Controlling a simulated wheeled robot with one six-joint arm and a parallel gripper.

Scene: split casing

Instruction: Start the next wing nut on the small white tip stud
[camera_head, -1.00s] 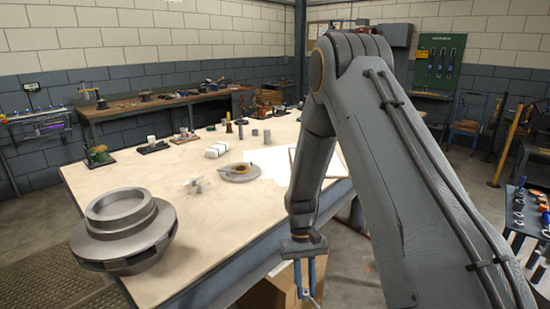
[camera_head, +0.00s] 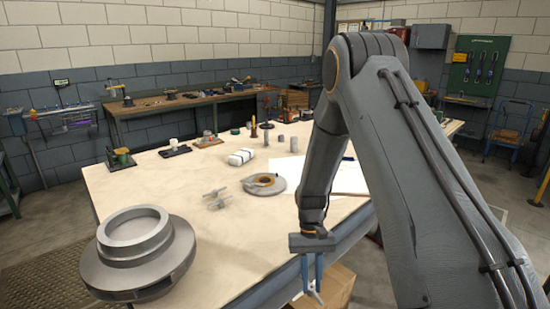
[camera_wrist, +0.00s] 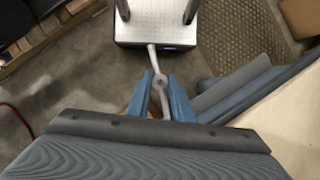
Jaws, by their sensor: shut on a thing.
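My gripper (camera_head: 313,291) hangs beyond the front edge of the table, above the floor and a cardboard box. In the wrist view its blue fingers (camera_wrist: 160,86) are shut on a grey wing nut (camera_wrist: 157,68), with one long wing pointing up in the picture and a round hub with a hole between the fingertips. A large grey round casing part (camera_head: 138,262) stands at the table's near left. A flat grey disc with a brass-coloured ring (camera_head: 264,183) and a small cluster of grey parts (camera_head: 217,199) lie farther back. I cannot make out a small white tip stud.
A white bundle (camera_head: 241,157) and several small cylinders stand at the back. The cardboard box (camera_head: 337,286) is below the table's front edge.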

